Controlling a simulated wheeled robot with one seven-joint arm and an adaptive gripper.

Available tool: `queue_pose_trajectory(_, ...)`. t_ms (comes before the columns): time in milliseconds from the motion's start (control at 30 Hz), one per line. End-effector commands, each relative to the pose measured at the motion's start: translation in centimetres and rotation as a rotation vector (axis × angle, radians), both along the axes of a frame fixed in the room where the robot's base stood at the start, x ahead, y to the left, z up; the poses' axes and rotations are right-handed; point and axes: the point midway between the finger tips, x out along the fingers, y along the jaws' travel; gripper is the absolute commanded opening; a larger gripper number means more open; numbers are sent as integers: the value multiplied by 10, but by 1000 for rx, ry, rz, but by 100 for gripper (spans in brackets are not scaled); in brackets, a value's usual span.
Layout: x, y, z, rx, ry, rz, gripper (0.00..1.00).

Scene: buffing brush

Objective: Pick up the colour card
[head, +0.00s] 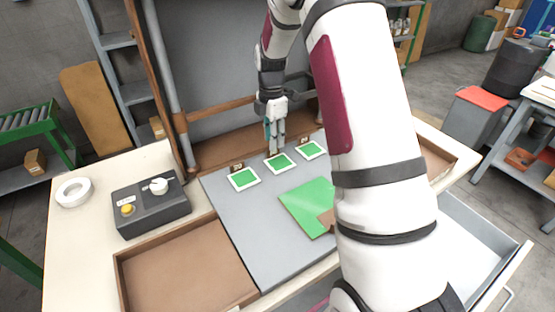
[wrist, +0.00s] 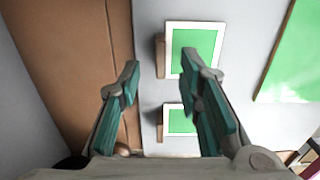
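Three small green colour cards with white borders lie in a row on the grey board: a left card (head: 243,179), a middle card (head: 279,163) and a right card (head: 312,149). Which one the task means cannot be told. My gripper (head: 274,148) points down just behind the middle card in the head view. In the wrist view my gripper (wrist: 172,75) is open, with nothing between its fingers. There, one card (wrist: 190,42) lies partly behind the right finger and another card (wrist: 178,121) lies lower, also partly covered. The gap to the cards is unclear.
Small brown labelled blocks (head: 237,167) stand behind the cards. A larger green panel (head: 303,205) lies in front, partly hidden by my arm. A dark control box (head: 150,204), a white tape roll (head: 73,192) and a brown tray (head: 190,268) are left. A wooden rail (wrist: 75,55) borders the board.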

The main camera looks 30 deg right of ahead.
Motion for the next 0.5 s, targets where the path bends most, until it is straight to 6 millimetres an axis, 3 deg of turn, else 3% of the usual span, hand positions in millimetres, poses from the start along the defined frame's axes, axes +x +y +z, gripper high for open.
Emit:
queue_pose_trajectory(233, -2, 0, -34, 1, 4, 1, 32)
queue_pose_trajectory(500, -1, 0, -39, 0, 0, 1, 32)
